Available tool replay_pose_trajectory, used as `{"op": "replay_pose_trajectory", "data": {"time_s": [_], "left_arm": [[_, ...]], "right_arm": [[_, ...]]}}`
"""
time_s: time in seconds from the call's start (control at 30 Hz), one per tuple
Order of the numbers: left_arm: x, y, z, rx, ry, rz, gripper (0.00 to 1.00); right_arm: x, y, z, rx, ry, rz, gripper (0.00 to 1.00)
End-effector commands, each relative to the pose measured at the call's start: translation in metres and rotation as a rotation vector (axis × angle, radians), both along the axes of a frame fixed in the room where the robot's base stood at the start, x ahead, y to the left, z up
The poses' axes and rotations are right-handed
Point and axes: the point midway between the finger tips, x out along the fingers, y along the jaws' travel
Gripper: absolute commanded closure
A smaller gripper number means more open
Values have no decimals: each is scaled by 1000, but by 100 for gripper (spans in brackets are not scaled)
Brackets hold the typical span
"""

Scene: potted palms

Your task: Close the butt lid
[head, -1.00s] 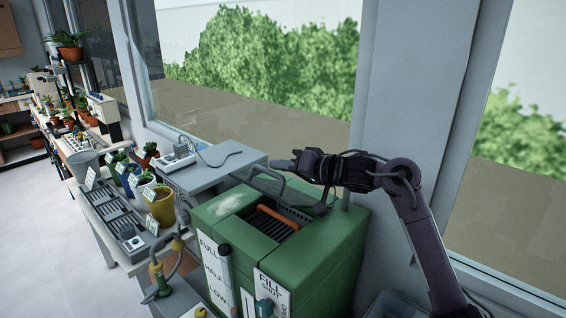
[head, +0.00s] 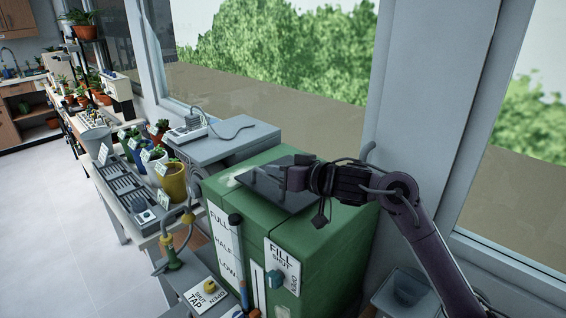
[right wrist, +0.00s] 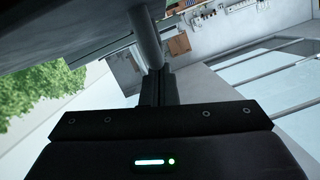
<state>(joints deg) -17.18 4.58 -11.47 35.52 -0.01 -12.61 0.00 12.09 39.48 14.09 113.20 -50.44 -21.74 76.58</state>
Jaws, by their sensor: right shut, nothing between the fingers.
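The green water butt (head: 325,240) stands in the centre of the head view, with a FULL/HALF/LOW gauge and a FILL panel on its front. Its dark lid (head: 285,194) lies over the opening in the top and looks flat or nearly flat. The opening under it is hidden. My right gripper (head: 287,178) is at the lid's upper side, over its right part, and is shut with nothing in it. I cannot tell whether it touches the lid. The right wrist view shows the gripper's dark body and shut fingers (right wrist: 158,85). My left gripper is not in view.
A grey cabinet (head: 225,146) with a corded device stands behind the butt. Several coloured pots, including a yellow one (head: 173,182), stand at its left. A tap panel (head: 205,290) is at the lower front. A wall pillar (head: 430,90) and windows rise behind my right arm.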

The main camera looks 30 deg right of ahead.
Motion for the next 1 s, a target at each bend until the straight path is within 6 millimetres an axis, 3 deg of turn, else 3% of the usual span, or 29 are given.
{"op": "replay_pose_trajectory", "data": {"time_s": [0.23, 0.73, 1.0], "left_arm": [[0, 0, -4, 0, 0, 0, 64], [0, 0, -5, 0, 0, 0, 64], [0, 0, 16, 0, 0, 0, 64]], "right_arm": [[-2, 6, -14, 3, 2, 1, 100], [-2, 8, -18, 3, 6, 3, 100], [3, 5, 1, 3, 5, 3, 100]]}}
